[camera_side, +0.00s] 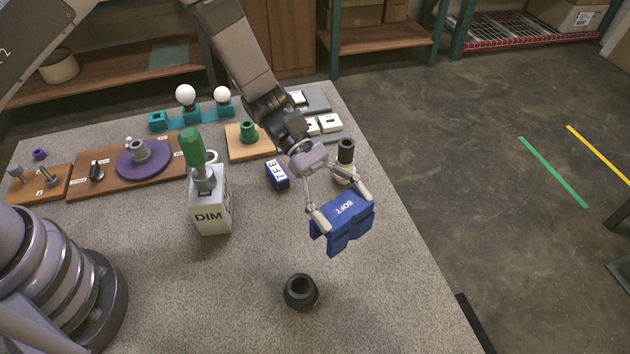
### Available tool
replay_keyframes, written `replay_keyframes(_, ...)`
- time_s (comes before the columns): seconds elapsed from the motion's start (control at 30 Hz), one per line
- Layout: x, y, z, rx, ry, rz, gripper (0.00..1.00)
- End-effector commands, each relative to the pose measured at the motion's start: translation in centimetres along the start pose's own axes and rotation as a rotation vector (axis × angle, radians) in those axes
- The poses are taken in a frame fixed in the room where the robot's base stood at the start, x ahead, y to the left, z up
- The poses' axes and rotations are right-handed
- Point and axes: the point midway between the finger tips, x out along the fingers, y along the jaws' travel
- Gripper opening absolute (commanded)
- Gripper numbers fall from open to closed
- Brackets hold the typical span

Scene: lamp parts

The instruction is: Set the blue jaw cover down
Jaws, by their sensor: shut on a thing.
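The blue jaw cover (352,222), marked SOFT, is held in my gripper (342,207) over the right part of the grey table (240,290). My gripper's two fingers are spread wide, one at each end of the cover, and shut on it. The cover looks tilted in the view. It seems to hang above the tabletop, but I cannot tell how high. Part of the cover's upper back edge is hidden by the fingers.
A black ring-shaped part (301,292) lies in front. A blue block marked TFE (277,174) and a black-and-white cylinder (345,158) stand behind. A white DIM box (210,208) with a green-handled tool (192,148) stands left. The table's front middle is mostly clear.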

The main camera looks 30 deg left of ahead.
Motion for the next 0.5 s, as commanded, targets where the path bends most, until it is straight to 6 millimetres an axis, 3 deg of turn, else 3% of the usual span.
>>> replay_keyframes(0.1,-1.2,4.8,-1.5,-0.064,0.001,0.154,0.31)
replay_keyframes(0.23,-2.6,8.6,-2.6,-0.122,-0.006,0.281,0.31)
replay_keyframes(0.33,-3.2,10.2,-3.3,-0.150,-0.010,0.337,0.31)
replay_keyframes(0.5,-2.4,10.7,-6.1,-0.167,-0.012,0.360,0.31)
